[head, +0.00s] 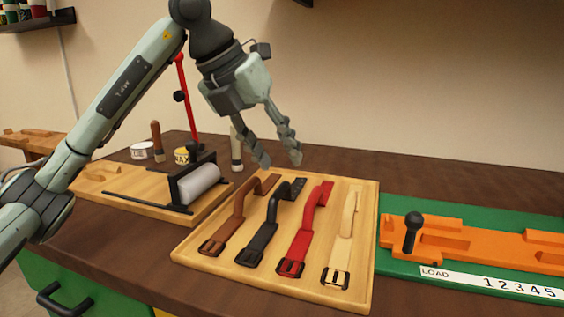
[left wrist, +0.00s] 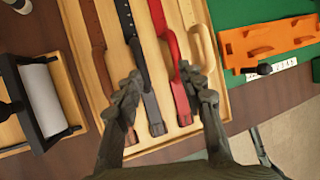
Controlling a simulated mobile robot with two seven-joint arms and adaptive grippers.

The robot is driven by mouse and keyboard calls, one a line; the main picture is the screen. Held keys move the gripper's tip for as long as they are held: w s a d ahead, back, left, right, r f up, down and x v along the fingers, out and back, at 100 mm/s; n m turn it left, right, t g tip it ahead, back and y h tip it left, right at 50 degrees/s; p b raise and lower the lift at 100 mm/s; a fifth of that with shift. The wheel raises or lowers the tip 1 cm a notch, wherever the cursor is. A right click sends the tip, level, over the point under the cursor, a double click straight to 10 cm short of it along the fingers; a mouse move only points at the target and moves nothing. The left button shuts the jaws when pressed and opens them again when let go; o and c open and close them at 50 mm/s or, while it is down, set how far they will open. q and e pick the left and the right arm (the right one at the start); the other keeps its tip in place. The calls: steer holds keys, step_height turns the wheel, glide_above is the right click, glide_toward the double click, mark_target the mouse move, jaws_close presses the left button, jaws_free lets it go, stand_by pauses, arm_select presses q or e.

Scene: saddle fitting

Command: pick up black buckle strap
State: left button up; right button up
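The black buckle strap (head: 272,220) lies on a wooden tray (head: 190,251), second from the left, with its dark buckle toward the front edge and a raised bend toward the back. In the left wrist view the black strap (left wrist: 136,42) runs between and beyond my fingertips. My left gripper (head: 281,162) is open and empty, above the back of the tray, pointing down, apart from the straps. In the left wrist view the open fingers (left wrist: 160,80) spread over the black and red straps. My right gripper is not in view.
A brown strap (head: 236,213) lies left of the black one; a red strap (head: 304,236) and a cream strap (head: 342,240) lie right. An orange fixture (head: 470,243) sits on a green mat at right. A roller stand (head: 192,183) and a red post (head: 187,100) stand left.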

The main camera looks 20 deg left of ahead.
mark_target(278, 189)
arm_select(q)
steer(key=f, duration=0.1)
steer(key=f+y, duration=0.1)
steer(key=a, duration=0.1)
steer(key=shift+w+a+f+n, duration=0.1)
steer(key=shift+w+f+n, duration=0.2)
steer(key=shift+f, duration=0.1)
steer(key=x, duration=0.7)
steer(key=shift+s+a+f+p, duration=0.1)
steer(key=shift+a+p, duration=0.2)
steer(key=shift+a, duration=0.05)
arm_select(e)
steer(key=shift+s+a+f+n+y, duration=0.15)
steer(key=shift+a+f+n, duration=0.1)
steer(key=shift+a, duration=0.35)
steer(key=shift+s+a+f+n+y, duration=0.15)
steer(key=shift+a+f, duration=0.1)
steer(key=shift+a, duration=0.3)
arm_select(q)
steer(key=shift+c, duration=0.3)
jaws_close()
